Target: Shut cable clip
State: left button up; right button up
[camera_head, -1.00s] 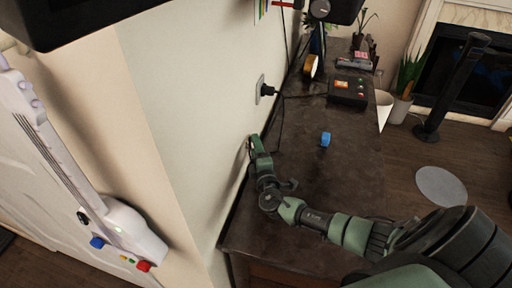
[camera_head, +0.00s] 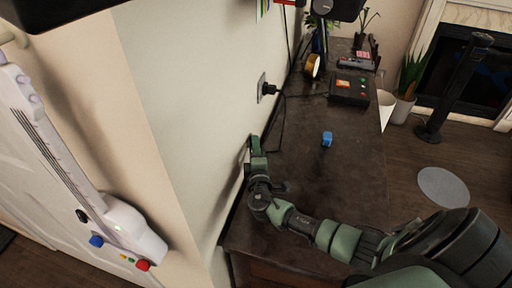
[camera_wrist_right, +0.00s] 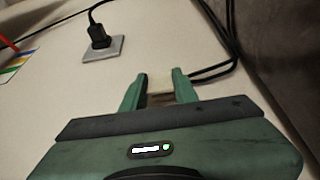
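The cable clip (camera_wrist_right: 160,84) is a small pale piece at the wall, between the two fingers of my right gripper (camera_wrist_right: 159,80) in the right wrist view. Those fingers stand apart, one on each side of it; whether they press on it I cannot tell. A black cable (camera_wrist_right: 226,45) loops down from the upper right and runs in behind the right finger. In the head view my right gripper (camera_head: 255,145) is up against the wall above the dark counter (camera_head: 340,185), and it hides the clip. My left gripper is not in view.
A black plug sits in a wall socket (camera_head: 262,88), with its cable hanging down beside the wall. A small blue object (camera_head: 327,139) lies on the counter. A black box with buttons (camera_head: 349,90) stands farther back. The counter's middle is mostly clear.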

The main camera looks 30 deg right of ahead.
jog(key=o, duration=0.4)
jog(key=b+v, duration=0.1)
jog(key=v, duration=0.7)
jog(key=shift+w, duration=0.1)
